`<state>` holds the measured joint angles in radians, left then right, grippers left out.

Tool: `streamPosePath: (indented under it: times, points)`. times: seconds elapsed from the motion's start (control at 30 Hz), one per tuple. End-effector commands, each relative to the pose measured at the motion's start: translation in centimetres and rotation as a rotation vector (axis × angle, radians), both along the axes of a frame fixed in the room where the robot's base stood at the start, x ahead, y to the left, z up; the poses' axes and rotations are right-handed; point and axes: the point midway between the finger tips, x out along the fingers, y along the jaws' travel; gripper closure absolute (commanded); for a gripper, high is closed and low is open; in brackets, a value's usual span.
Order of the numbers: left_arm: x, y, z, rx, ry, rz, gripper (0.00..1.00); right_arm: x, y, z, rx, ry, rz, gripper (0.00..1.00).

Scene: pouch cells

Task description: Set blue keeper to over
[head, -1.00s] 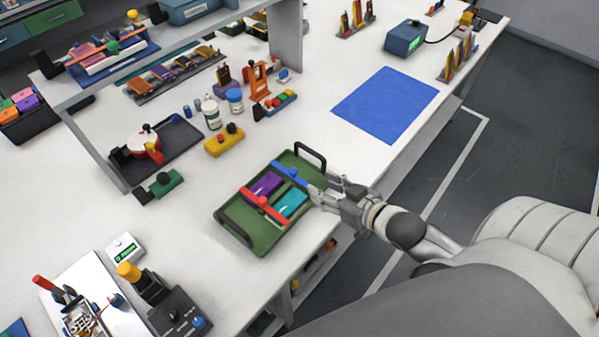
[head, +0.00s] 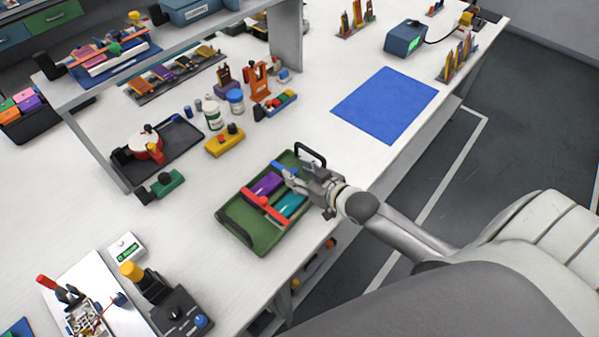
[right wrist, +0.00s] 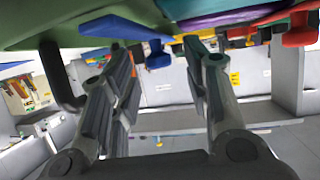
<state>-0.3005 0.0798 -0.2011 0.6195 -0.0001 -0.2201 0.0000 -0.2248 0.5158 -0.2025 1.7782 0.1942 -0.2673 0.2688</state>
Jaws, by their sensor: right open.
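The blue keeper (head: 278,167) is a bar with a knob on the green tray (head: 246,236). My right gripper (head: 288,178) reaches over the tray's right side and hides part of this keeper. In the right wrist view the blue keeper (right wrist: 120,27) shows its knob between the two open fingers of my right gripper (right wrist: 156,50); I cannot tell whether they touch it. A purple pouch cell (head: 267,184) and a teal pouch cell (head: 290,205) lie in the tray. My left gripper is out of view.
The tray has a black handle (head: 311,152) at its far end, close to my right gripper. A yellow block (head: 225,141) and a green block (head: 167,183) stand farther back on the white table. A blue mat (head: 385,105) lies bare at the right.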

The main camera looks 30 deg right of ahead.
Motion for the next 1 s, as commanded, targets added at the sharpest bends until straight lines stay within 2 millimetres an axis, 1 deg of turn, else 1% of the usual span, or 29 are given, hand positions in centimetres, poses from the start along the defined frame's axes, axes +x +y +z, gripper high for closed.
streamPosePath:
  times: [0.23,0.27,0.5,0.6,0.83,0.9,1.0]
  points:
    - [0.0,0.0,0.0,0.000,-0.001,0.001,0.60,0.1,0.0,0.0,0.000,0.000,0.000,0.57]
    - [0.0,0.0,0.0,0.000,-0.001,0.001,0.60,0.1,0.0,0.0,0.000,0.000,0.000,0.58]
    - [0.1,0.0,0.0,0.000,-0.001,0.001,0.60,0.1,0.0,0.0,0.000,0.000,0.000,0.89]
    - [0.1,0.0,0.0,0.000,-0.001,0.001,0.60,0.1,0.0,0.0,0.000,0.000,0.000,1.00]
    - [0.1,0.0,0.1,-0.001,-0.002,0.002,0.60,0.0,0.1,0.0,0.000,0.000,0.000,1.00]
    - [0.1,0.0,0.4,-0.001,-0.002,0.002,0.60,-0.2,0.5,0.1,0.002,0.001,0.000,1.00]
    - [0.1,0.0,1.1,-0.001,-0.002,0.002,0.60,-0.6,1.8,0.2,0.005,0.002,-0.001,1.00]
